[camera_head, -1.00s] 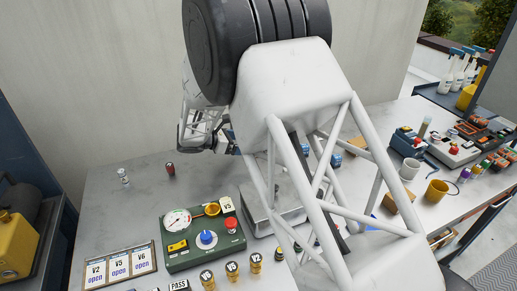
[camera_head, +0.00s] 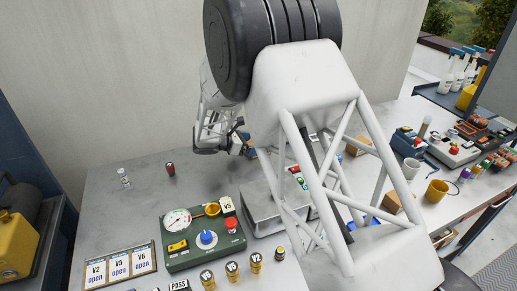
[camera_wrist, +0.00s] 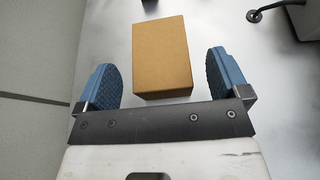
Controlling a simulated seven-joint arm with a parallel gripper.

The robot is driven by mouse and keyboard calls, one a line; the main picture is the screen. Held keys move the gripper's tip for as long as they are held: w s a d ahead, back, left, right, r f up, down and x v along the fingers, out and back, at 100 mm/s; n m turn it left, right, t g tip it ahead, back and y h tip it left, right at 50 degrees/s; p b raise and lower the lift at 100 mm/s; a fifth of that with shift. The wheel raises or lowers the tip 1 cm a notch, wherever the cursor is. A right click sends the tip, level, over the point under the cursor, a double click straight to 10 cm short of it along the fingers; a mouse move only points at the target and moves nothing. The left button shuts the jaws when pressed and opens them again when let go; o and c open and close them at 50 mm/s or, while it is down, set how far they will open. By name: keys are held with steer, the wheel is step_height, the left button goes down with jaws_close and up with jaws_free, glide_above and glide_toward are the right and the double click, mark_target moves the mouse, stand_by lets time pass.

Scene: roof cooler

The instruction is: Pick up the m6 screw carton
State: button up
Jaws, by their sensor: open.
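A plain brown cardboard carton (camera_wrist: 162,58) lies on the grey worktop in the wrist view, with no readable label on the face I see. My gripper (camera_wrist: 160,62) is open, with one blue ridged finger on each side of the carton in the picture. Gaps show between the carton and both fingers. I cannot tell how far above the worktop the fingertips are. In the head view my arm hides most of the gripper. A brown carton (camera_head: 358,145) stands near the wall there; I cannot tell for sure whether it is the same one.
The pale wall (camera_wrist: 40,50) runs close along the left of the wrist view. The back left of the worktop is mostly clear.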

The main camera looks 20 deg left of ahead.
steer(key=shift+w+d+f, duration=0.2)
steer(key=shift+w+d, duration=0.2)
steer(key=shift+c, duration=0.4)
steer(key=c, duration=1.2)
